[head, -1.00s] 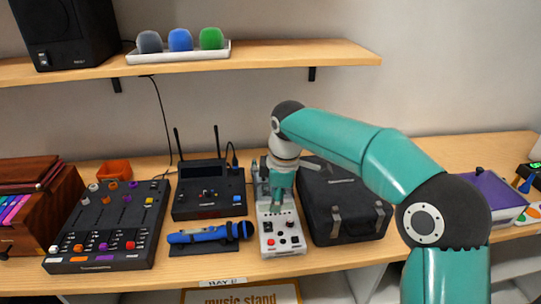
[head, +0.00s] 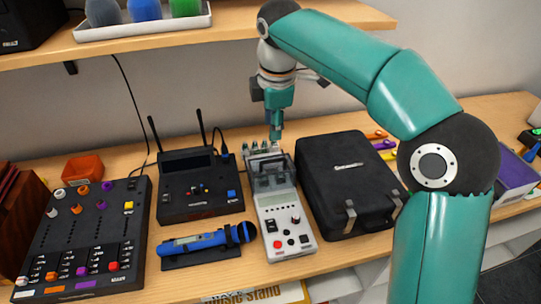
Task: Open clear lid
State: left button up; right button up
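Several connectors stick up at the instrument's back edge. My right gripper (head: 276,132) points down above that back edge, just behind the lid and apart from it. Its fingertips look close together, but the gap between them cannot be made out. It holds nothing that I can see. My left gripper is not in view.
A black case (head: 343,180) stands close on the right. A black receiver with antennas (head: 198,190) and a blue microphone (head: 205,241) are close on the left. A mixer (head: 85,240) sits further left. The shelf (head: 235,38) hangs behind and above.

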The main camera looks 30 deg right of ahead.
aim_at(270, 161)
jog(key=f, duration=0.4)
jog(key=w+f, duration=0.1)
jog(key=f, duration=0.3)
jog(key=w+f, duration=0.1)
jog(key=f, duration=0.2)
jog(key=shift+d+f, duration=0.3)
jog(key=shift+f, duration=0.1)
grip_shut()
